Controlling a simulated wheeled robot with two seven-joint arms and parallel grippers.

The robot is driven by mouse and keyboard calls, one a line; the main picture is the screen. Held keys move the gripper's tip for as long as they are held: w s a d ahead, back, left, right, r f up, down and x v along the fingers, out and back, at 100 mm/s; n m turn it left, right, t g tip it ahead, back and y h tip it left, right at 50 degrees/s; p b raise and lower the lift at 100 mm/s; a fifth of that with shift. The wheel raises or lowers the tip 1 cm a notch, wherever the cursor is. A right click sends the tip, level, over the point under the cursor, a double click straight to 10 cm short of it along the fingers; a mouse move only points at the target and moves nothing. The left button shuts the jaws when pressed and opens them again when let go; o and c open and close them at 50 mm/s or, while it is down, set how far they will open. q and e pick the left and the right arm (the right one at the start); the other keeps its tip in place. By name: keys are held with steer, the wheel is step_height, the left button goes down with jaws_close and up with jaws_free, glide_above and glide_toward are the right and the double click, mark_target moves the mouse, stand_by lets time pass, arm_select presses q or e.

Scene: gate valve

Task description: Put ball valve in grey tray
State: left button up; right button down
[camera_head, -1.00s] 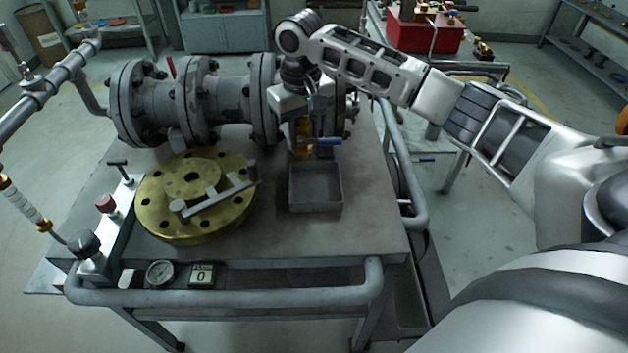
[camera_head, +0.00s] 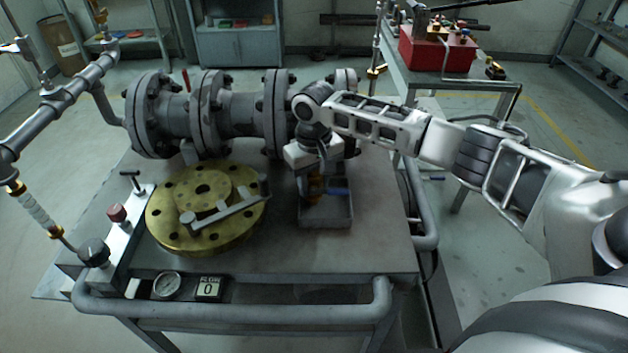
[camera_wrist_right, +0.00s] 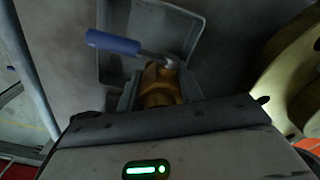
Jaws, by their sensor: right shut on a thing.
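The ball valve is a brass body with a blue lever handle. In the head view the ball valve (camera_head: 317,188) is at the grey tray (camera_head: 327,224), low over or inside its back part. My right gripper (camera_head: 314,180) points down and is shut on it. In the right wrist view the brass body (camera_wrist_right: 160,86) sits between my fingers, and the blue handle sticks out left over the grey tray (camera_wrist_right: 178,14). I cannot tell whether the valve touches the tray floor. My left gripper is not in view.
A round brass flange (camera_head: 170,222) with a grey wrench-like bar (camera_head: 218,212) lies left of the tray. A large flanged gate valve (camera_head: 235,112) stands behind. A gauge (camera_head: 167,286) and a flow display (camera_head: 208,288) are at the front edge. The tabletop right of the tray is clear.

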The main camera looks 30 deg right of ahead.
steer(key=c, duration=0.9)
jaws_free()
step_height(320, 180, up, 12)
steer(key=shift+r, duration=0.1)
